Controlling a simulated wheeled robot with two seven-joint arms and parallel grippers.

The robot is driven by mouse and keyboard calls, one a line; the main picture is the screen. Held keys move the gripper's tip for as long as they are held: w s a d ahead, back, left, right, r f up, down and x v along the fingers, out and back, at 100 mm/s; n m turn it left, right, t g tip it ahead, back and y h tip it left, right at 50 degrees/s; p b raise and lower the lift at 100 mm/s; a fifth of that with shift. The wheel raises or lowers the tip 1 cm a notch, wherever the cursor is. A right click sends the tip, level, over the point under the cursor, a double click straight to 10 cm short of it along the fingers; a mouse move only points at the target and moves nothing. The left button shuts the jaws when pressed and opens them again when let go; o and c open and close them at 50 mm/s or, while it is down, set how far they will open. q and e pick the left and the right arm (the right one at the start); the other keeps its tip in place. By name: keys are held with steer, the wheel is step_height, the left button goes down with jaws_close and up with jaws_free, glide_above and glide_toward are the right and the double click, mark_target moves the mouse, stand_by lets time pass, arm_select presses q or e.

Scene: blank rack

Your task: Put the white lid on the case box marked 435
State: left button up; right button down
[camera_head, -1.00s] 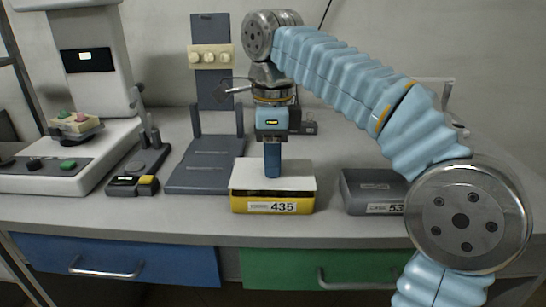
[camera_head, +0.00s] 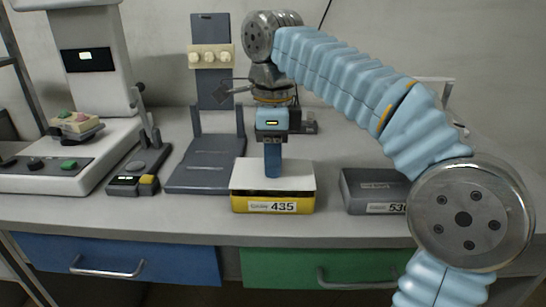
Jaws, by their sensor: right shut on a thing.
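The yellow case box marked 435 (camera_head: 240,204) stands on the bench near its front edge. The white lid (camera_head: 300,178) lies on top of the box and covers its opening. My right gripper (camera_head: 273,172) points straight down at the middle of the lid, with its fingers at the lid's top. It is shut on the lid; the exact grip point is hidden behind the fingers. My left gripper is not in view.
A grey case (camera_head: 365,190) with a label starting 53 stands right of the yellow box, partly behind my right arm. A grey stand (camera_head: 205,170) and a white machine (camera_head: 70,165) are to the left. Blue (camera_head: 120,262) and green drawers (camera_head: 300,268) sit below the bench edge.

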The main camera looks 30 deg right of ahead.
steer(key=shift+f+b, duration=0.6)
steer(key=shift+f, duration=0.2)
steer(key=c, duration=0.9)
jaws_free()
steer(key=shift+r, duration=0.15)
step_height(320, 180, up, 7)
steer(key=p, duration=0.2)
steer(key=shift+p, duration=0.3)
steer(key=shift+r, duration=0.15)
